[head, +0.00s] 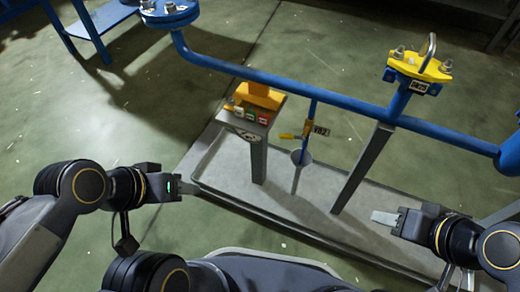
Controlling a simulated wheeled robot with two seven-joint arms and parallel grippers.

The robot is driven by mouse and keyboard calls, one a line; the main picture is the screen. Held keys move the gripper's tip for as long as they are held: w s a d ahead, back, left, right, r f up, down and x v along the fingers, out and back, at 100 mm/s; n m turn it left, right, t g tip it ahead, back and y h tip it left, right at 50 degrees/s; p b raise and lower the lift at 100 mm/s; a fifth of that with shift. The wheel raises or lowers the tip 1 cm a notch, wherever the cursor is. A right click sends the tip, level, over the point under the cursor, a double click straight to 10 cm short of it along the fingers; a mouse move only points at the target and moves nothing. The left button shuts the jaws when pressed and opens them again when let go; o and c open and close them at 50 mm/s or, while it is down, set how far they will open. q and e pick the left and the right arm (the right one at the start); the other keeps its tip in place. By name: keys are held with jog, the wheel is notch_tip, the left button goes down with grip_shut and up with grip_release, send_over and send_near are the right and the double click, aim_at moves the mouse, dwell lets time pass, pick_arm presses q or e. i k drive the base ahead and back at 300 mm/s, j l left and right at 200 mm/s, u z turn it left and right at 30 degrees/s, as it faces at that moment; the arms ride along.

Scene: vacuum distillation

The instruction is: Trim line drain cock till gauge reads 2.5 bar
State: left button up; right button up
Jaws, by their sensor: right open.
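The drain cock (307,131) sits on a thin blue branch that drops from the blue line (285,85). It has a yellow handle that points left and a small tag at its right. I cannot make out a gauge dial or any reading. My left gripper (192,188) is left of the tray, apart from the cock; its jaw state is unclear. My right gripper (383,217) is open and empty, low and right of the cock, touching nothing visible.
A sloping grey support (362,168) stands right. A yellow flanged fitting (418,67) rises from the line. A shallow grey tray (290,218) lies beneath. Green floor is open at left.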

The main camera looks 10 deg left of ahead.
aim_at(282, 135)
jog(key=z, duration=1.6)
jog(key=k+j+z, duration=0.2)
jog(key=j, duration=0.2)
jog(key=k+j+z, duration=0.15)
jog(key=j, duration=0.3)
jog(key=k+j+z, duration=0.2)
jog(key=j, duration=0.15)
jog(key=i, duration=0.05)
